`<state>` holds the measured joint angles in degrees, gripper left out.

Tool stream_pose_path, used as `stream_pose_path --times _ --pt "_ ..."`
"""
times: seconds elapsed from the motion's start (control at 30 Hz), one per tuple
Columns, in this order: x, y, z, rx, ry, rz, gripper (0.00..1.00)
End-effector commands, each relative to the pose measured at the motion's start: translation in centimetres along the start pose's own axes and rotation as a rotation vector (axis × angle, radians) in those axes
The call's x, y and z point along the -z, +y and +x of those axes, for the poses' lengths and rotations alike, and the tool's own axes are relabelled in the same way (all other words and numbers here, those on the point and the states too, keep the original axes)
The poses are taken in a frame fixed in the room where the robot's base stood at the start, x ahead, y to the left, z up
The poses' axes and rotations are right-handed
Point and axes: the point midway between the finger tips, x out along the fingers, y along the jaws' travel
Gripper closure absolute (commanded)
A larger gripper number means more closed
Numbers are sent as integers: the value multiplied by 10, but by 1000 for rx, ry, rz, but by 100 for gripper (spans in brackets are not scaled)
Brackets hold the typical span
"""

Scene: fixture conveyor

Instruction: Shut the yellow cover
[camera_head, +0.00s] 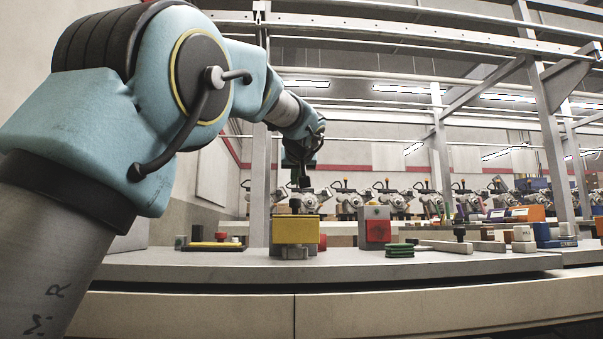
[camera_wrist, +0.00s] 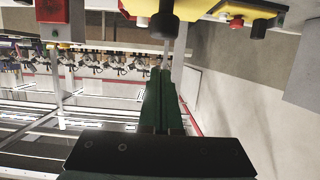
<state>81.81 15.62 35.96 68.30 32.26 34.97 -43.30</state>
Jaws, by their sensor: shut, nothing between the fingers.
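The yellow cover (camera_head: 296,230) sits on a grey base block (camera_head: 293,252) near the middle of the bench in the head view. A dark knob (camera_head: 295,206) stands above it, and a red button (camera_head: 322,243) shows at its right. I cannot tell the cover's exact angle. My gripper (camera_head: 303,183) is above the cover, pointing down and apart from it. In the wrist view my gripper (camera_wrist: 160,72) has its green fingers together and empty. The dark knob (camera_wrist: 163,25) and part of the yellow cover (camera_wrist: 187,10) show beyond the fingertips at the top edge.
A grey box with a red front (camera_head: 375,232) stands right of the cover. A flat yellow-and-black plate (camera_head: 212,246) lies left. Green discs (camera_head: 400,250) and several small blocks are farther right. The bench front (camera_head: 200,265) is clear.

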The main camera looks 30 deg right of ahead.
Motion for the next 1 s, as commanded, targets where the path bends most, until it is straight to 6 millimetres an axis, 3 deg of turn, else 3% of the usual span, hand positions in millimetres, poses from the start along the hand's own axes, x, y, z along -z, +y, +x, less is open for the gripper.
stream_pose_path --times 0.07,0.13,0.6,1.0 --pt "14 -2 -1 1 0 1 100" --pt "-4 0 -10 -5 -1 2 100" --pt "-48 -1 -71 -3 -1 1 100" --pt "-53 -1 -80 0 1 1 100"
